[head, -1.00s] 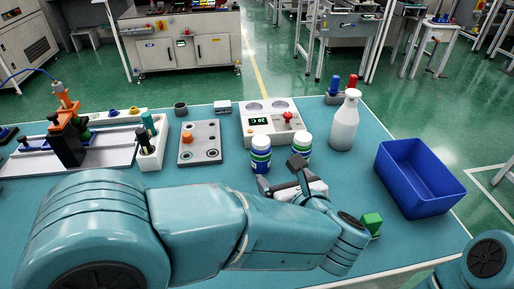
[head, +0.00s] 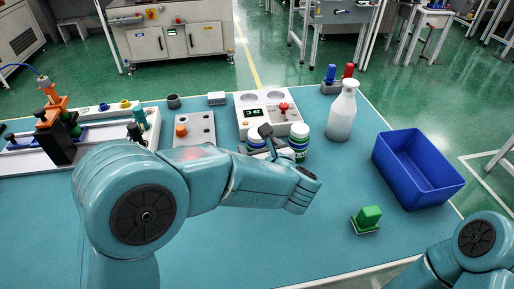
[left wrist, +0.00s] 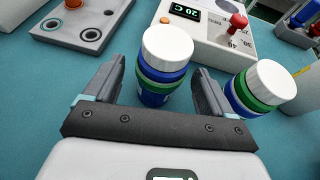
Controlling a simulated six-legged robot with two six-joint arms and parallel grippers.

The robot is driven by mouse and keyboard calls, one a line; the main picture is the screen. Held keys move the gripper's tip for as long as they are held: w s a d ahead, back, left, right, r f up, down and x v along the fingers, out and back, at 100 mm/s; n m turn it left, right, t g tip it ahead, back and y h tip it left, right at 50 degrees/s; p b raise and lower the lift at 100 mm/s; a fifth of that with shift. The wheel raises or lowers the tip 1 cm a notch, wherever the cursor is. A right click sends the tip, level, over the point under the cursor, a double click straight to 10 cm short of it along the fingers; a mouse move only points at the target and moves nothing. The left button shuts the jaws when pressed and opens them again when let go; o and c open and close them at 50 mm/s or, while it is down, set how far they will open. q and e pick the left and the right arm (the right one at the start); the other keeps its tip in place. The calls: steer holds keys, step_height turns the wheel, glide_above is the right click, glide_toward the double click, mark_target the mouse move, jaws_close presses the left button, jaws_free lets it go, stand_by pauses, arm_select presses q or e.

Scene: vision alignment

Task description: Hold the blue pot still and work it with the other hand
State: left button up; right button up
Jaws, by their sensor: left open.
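The blue pot (head: 254,141) has a white screw cap and a green band. It stands upright on the bench, partly hidden by my gripper in the head view. In the left wrist view the blue pot (left wrist: 166,67) stands between the fingers of my left gripper (left wrist: 158,75). That gripper is open, with a gap on each side of the pot. It also shows in the head view (head: 260,143). A second pot, green with a white cap (head: 299,138), stands just right of the gripper and close to its right finger in the wrist view (left wrist: 260,88). My right gripper is out of view.
A white device with a display and red knob (head: 270,113) stands behind the pots. A blue crate (head: 419,172) and green block (head: 368,216) are at the right. A grey plate (head: 190,130) lies left.

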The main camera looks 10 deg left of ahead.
arm_select(q)
steer(key=x, duration=0.4)
steer(key=shift+w+a+f, duration=0.1)
steer(key=shift+w+f, duration=0.05)
steer(key=shift+w, duration=0.1)
steer(key=c, duration=1.2)
step_height(320, 180, up, 20)
steer(key=p, duration=0.3)
steer(key=shift+p, duration=0.3)
steer(key=shift+c, duration=0.2)
